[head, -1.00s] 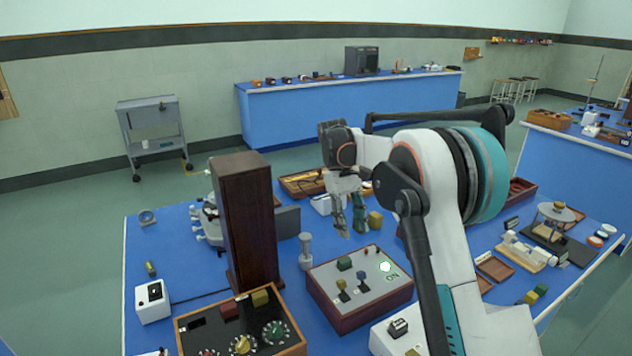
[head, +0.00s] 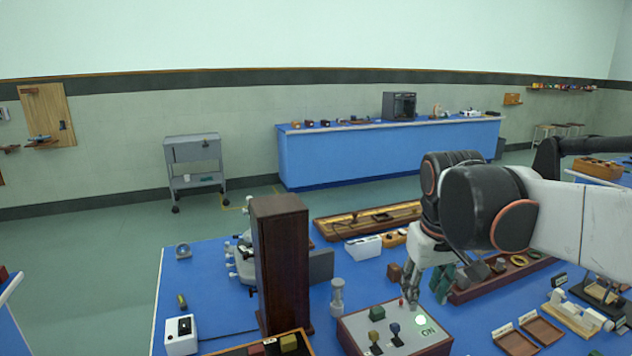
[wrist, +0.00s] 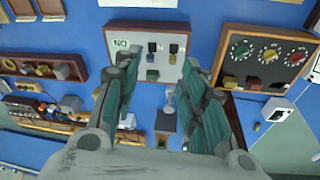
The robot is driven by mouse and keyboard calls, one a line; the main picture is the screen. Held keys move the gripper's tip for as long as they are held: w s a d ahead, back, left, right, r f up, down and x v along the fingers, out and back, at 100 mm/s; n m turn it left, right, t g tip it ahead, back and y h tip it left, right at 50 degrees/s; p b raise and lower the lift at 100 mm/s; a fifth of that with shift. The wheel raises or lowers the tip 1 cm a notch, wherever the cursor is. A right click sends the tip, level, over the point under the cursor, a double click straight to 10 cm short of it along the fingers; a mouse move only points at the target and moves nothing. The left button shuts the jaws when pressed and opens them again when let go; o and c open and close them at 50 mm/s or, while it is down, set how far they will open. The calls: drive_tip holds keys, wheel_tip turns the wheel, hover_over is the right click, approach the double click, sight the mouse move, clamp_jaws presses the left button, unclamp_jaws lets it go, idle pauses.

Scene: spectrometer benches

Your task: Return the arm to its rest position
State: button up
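My gripper (head: 427,297) hangs fingers down in the head view, in front of the far edge of the grey-topped switch box (head: 362,328). My forearm comes in from the right edge. In the wrist view, my gripper's two fingers (wrist: 161,66) stand apart with nothing held between them. The switch box (wrist: 169,30) shows beyond the fingertips there. A white lamp (head: 420,320) glows beside the ON label on the box. I cannot tell the exact height of the fingertips above the bench.
A tall dark wooden column (head: 281,265) stands left of the box. A dial panel (wrist: 262,58) and a wooden tray of small blocks (wrist: 45,70) flank the box in the wrist view. Two shallow trays (head: 514,342) lie at right. Bare blue bench (head: 212,264) shows at left.

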drive_tip(key=s+f+m+t, duration=0.1)
drive_tip(key=s+f+t, duration=0.1)
drive_tip(key=s, duration=0.5)
drive_tip(key=s+f+t, duration=0.2)
drive_tip(key=s+f, duration=0.2)
drive_tip(key=s, duration=0.3)
drive_tip(key=shift+m+t+y, duration=0.3)
drive_tip(key=shift+m, duration=0.1)
